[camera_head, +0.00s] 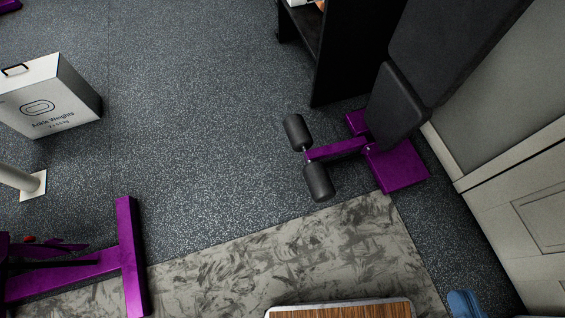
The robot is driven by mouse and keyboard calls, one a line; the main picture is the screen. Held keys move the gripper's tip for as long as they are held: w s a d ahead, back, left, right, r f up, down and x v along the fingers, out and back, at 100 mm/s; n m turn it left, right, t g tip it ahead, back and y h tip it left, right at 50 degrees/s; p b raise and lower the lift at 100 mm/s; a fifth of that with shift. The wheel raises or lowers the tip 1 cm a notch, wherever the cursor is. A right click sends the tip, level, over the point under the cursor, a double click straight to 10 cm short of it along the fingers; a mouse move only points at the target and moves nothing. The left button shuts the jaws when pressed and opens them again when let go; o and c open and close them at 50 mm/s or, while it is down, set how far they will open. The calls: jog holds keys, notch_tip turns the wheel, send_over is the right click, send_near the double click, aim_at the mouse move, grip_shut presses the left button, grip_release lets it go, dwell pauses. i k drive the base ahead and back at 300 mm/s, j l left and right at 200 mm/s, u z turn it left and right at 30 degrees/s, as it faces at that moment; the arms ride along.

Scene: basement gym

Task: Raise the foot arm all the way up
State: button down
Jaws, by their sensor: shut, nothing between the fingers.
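The foot arm (336,149) is a short purple bar that reaches left from the purple base of a bench. It carries two black foam rollers at its outer end, an upper one (298,131) and a lower one (318,182). The bench has a black padded seat (398,103) and a purple base (400,167). Seen from above, the exact angle of the foot arm is hard to judge. My gripper is not in this view.
A dark shelf (330,60) stands behind the bench, and a pale cabinet wall (520,200) is at right. A white Ankle Weights box (50,98) and purple equipment (130,255) are at left. A patterned mat (230,270) and a wood-topped object (340,311) lie in front. Floor left of the rollers is clear.

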aim_at(321, 189)
jog(key=i+l+u, duration=0.1)
jog(key=i+u, duration=0.35)
jog(key=i, duration=0.5)
